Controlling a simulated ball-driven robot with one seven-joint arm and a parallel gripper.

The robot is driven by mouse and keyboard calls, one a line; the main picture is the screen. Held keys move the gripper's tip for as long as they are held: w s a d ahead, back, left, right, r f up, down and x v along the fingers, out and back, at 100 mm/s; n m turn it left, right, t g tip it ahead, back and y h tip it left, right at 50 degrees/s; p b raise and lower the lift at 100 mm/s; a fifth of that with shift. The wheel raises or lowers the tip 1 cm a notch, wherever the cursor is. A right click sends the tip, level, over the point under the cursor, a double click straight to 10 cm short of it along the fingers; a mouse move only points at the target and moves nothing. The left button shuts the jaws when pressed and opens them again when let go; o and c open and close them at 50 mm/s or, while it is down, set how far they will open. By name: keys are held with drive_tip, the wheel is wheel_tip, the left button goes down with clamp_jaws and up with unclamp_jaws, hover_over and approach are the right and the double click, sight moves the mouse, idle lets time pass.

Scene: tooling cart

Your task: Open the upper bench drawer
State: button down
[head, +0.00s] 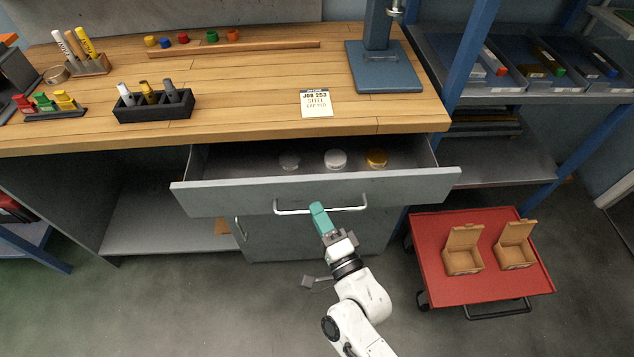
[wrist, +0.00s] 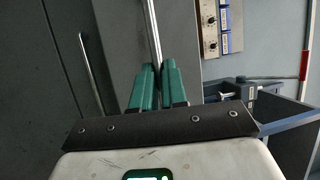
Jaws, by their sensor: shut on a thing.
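The upper bench drawer (head: 240,197) is pulled part way out under the wooden bench top, and its inside shows. Two whitish round things and one yellow round thing (head: 376,157) lie in it. A pale bar handle (head: 290,211) runs across its front. My gripper (head: 318,209) has green fingers and is shut on the handle near its middle. In the wrist view the green fingers (wrist: 157,84) close on the bright handle bar (wrist: 152,35). The part of the bar between the fingers is hidden.
A cupboard door with an upright handle (head: 240,229) is below the drawer. A red cart (head: 480,284) with two open cardboard boxes stands at the right. A blue-framed shelf rack (head: 500,130) is behind it. Grey floor is free left of my arm.

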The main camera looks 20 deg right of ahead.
drive_tip(key=s+a, duration=0.2)
drive_tip(key=s, duration=0.6)
drive_tip(key=s+a+p, duration=0.1)
drive_tip(key=s+a, duration=0.2)
drive_tip(key=s, duration=0.5)
drive_tip(key=shift+s+a, duration=0.15)
drive_tip(key=shift+s, duration=0.05)
drive_tip(key=c, duration=1.2)
unclamp_jaws()
drive_tip(key=b+v, duration=0.2)
drive_tip(key=v, duration=0.8)
drive_tip(key=shift+s, duration=0.35)
drive_tip(key=shift+s+f, duration=0.1)
